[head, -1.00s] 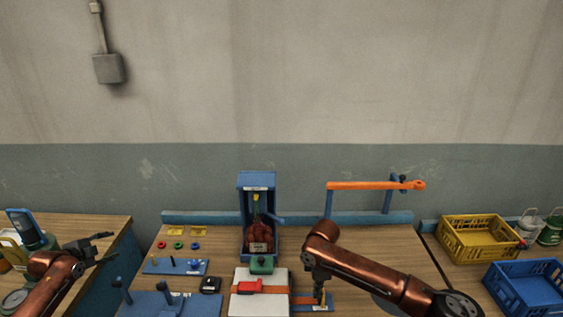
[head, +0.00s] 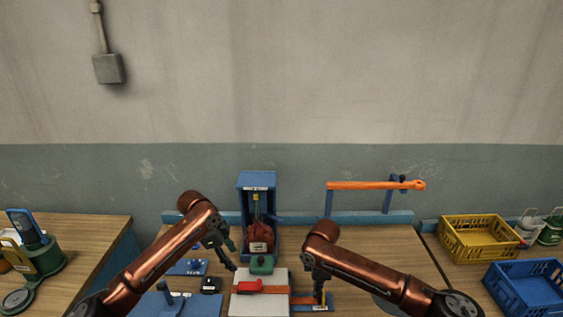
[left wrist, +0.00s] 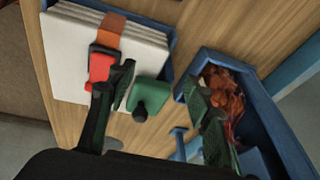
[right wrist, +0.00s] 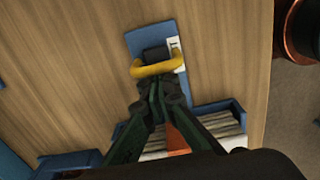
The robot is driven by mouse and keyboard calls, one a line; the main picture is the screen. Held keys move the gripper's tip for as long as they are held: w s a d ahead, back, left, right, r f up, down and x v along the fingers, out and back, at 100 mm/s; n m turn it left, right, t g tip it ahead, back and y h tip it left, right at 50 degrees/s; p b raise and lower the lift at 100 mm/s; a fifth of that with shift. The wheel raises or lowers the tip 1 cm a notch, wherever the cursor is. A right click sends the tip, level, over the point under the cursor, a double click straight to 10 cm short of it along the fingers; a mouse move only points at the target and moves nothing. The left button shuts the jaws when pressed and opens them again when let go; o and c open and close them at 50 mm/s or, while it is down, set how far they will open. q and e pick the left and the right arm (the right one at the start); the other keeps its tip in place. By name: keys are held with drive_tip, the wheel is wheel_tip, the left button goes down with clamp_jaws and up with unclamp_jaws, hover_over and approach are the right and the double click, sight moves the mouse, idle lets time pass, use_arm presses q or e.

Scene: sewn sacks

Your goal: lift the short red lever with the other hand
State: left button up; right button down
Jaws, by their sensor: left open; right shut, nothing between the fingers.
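The short red lever (head: 248,286) lies on the orange strap over a stack of white sacks (head: 258,306). It also shows in the left wrist view (left wrist: 102,66). My left gripper (head: 232,256) is open above the bench, just left of and behind the lever; in its wrist view (left wrist: 160,82) one finger appears beside the lever, contact unclear. A green block with a black knob (left wrist: 148,93) shows between its fingers. My right gripper (head: 320,290) is shut, its tips at a yellow loop handle (right wrist: 158,68) on a small blue plate; the tips partly overlap the loop.
A blue frame (head: 256,180) holding a dark red sack (head: 260,238) stands behind the stack. An orange bar (head: 370,185) on blue posts is at the back right. A black block (head: 211,285) sits left of the stack. Yellow (head: 480,238) and blue (head: 528,290) crates stand far right.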

sight(259, 283)
use_arm(q)
drive_tip(key=s+d+r+m+g+y, duration=0.1)
drive_tip(key=s+d+r+y, duration=0.15)
drive_tip(key=s+d, duration=0.2)
drive_tip(key=s+d+r+g+y, duration=0.1)
drive_tip(key=s+d+r, duration=0.2)
drive_tip(key=d, duration=0.2)
drive_tip(key=shift+w+d+f, duration=0.1)
drive_tip(key=shift+w+f, duration=0.05)
drive_tip(key=shift+f, duration=2.3)
drive_tip(key=shift+w+f, duration=0.1)
drive_tip(key=shift+f, duration=2.35)
drive_tip(key=c, duration=1)
drive_tip(key=shift+r, duration=0.15)
